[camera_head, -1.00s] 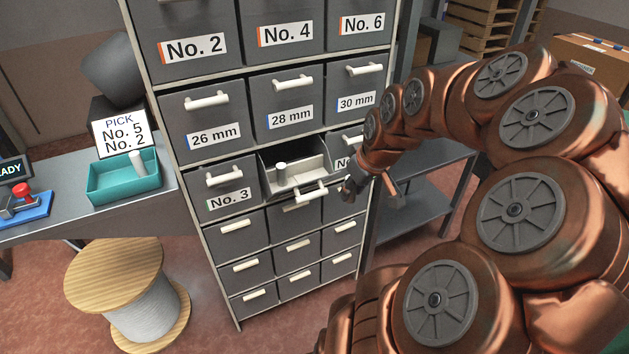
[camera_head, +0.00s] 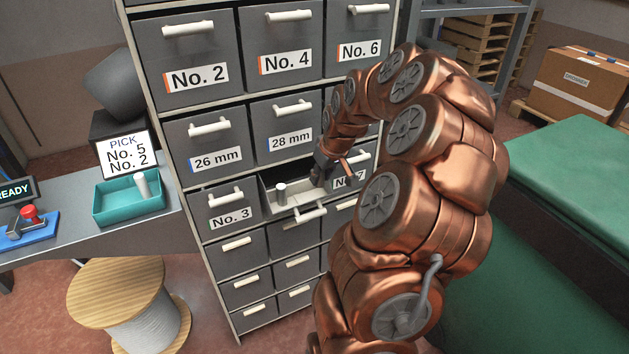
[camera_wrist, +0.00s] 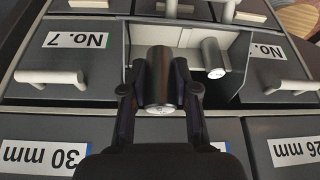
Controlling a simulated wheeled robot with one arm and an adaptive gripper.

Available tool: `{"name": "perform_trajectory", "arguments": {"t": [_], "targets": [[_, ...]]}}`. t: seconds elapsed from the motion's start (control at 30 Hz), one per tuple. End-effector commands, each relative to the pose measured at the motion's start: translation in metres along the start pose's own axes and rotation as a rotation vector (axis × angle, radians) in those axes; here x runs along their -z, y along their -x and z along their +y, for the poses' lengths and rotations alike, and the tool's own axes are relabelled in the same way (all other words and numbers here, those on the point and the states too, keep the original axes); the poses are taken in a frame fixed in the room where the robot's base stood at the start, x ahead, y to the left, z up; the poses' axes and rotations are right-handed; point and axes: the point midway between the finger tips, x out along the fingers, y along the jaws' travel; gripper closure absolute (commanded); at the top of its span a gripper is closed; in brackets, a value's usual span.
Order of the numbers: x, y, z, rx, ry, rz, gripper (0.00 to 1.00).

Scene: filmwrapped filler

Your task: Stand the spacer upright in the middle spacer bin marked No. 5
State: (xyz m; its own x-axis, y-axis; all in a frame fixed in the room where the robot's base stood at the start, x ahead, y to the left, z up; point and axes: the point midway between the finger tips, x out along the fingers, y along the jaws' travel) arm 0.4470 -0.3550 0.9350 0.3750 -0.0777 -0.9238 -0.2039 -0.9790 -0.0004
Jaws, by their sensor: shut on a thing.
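My gripper (camera_wrist: 160,92) is shut on a grey cylindrical spacer (camera_wrist: 160,70) in the wrist view, with one finger on each side. The held spacer looks roughly upright, over the open middle drawer (camera_head: 268,203) between No. 3 and No. 7. Whether it touches the drawer floor I cannot tell. In the head view my gripper (camera_head: 318,178) is at the drawer's right part and the held spacer cannot be made out. A second spacer (camera_head: 281,193) stands upright in the drawer's left part; it also shows in the wrist view (camera_wrist: 213,58). The open drawer's label is not visible.
Closed drawers No. 3 (camera_head: 229,205) and No. 7 (camera_head: 349,178) flank the open one; the 28 mm drawer (camera_head: 290,128) is above it. A teal tray (camera_head: 115,215) holds a pale cylinder (camera_head: 142,184). A sign (camera_head: 126,153) reads PICK No. 5 No. 2.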

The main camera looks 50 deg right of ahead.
Motion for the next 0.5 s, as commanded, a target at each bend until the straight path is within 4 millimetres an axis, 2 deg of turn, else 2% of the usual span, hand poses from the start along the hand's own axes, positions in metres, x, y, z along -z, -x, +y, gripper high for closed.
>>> {"name": "perform_trajectory", "arguments": {"t": [0.03, 0.2, 0.5], "targets": [[0.008, -0.001, 0.001, -0.001, 0.001, 0.0, 1.0], [0.023, -0.008, 0.003, 0.0, 0.002, 0.0, 1.0], [0.041, -0.017, 0.006, -0.001, 0.0, -0.001, 1.0]]}}
